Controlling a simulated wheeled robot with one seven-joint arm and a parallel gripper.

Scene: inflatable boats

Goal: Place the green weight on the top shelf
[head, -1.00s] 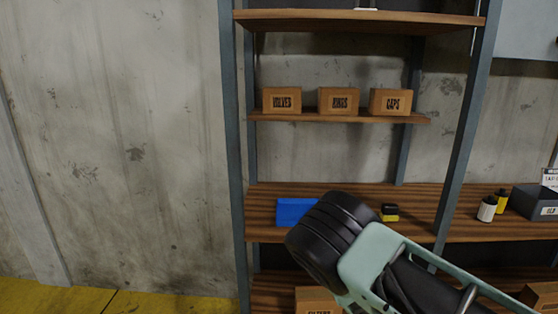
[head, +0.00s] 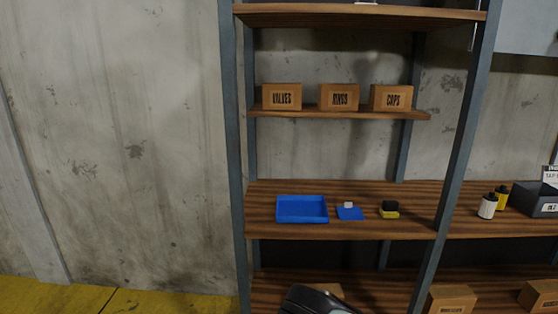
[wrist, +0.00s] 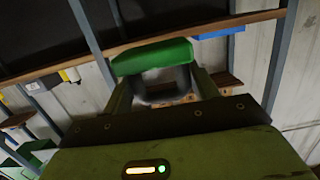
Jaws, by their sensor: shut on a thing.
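The green weight (wrist: 152,57) shows in the wrist view as a green block with a grey part below it. My gripper (wrist: 163,84) is shut on it, one finger on each side of the grey part. The wrist view is tilted, and the weight appears across a wooden shelf edge. In the head view the gripper and weight are out of sight. Only a dark piece of my arm shows at the bottom. The top shelf (head: 300,14) is a wooden board at the head view's upper edge, and most of its surface is hidden.
Boxes marked VALVES (head: 281,97), RINGS (head: 338,97) and CAPS (head: 390,97) stand on the shelf below. Lower, a board holds a blue tray (head: 302,210), a small blue weight (head: 349,212) and a yellow-black one (head: 389,209). Grey uprights (head: 457,150) frame the shelves.

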